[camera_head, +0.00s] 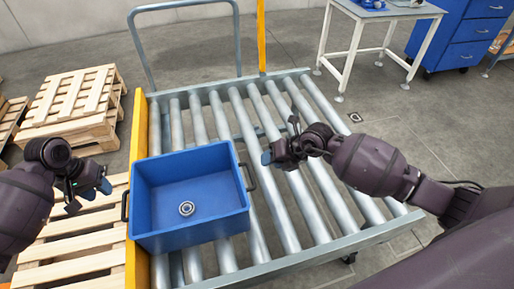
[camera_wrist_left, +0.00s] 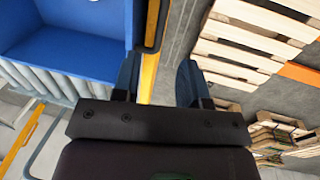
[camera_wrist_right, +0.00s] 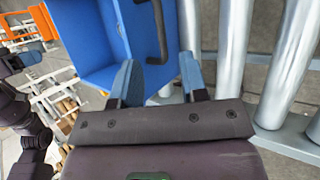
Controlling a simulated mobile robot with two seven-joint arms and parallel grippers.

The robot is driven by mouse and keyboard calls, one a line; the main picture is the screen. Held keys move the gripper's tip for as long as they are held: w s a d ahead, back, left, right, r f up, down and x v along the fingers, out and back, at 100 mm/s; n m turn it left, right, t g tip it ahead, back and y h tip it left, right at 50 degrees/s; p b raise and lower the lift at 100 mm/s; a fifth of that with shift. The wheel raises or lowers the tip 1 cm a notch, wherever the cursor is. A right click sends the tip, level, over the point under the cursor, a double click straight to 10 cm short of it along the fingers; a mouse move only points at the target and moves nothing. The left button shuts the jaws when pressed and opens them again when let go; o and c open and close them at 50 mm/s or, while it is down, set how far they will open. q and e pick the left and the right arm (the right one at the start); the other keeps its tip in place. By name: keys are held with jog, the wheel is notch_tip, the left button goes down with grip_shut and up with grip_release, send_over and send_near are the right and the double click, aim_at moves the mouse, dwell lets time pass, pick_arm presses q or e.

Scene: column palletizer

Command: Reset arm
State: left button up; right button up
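My left gripper (camera_head: 92,190) is left of the blue crate, above the wooden pallet, apart from the crate. In the left wrist view its two fingers (camera_wrist_left: 160,82) stand apart with nothing between them. My right gripper (camera_head: 268,157) is just right of the crate, above the rollers near the crate's right handle. In the right wrist view its fingers (camera_wrist_right: 158,78) are also apart and empty. The blue crate (camera_head: 195,238) sits upright on the left part of the roller conveyor. One metal ring-shaped part (camera_head: 187,208) lies on its floor.
The roller conveyor (camera_head: 308,190) is clear right of the crate. A yellow rail (camera_head: 140,130) edges it on the left. A near pallet (camera_head: 80,245) lies left of it, with stacked pallets (camera_head: 75,100) behind. A white-legged table (camera_head: 353,50) and blue drawer cabinet (camera_head: 455,40) stand at the back.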

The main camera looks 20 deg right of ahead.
jog(key=shift+s+d+r, duration=0.1)
jog(key=shift+s+r, duration=0.05)
jog(key=shift+r, duration=0.05)
dwell(0.5)
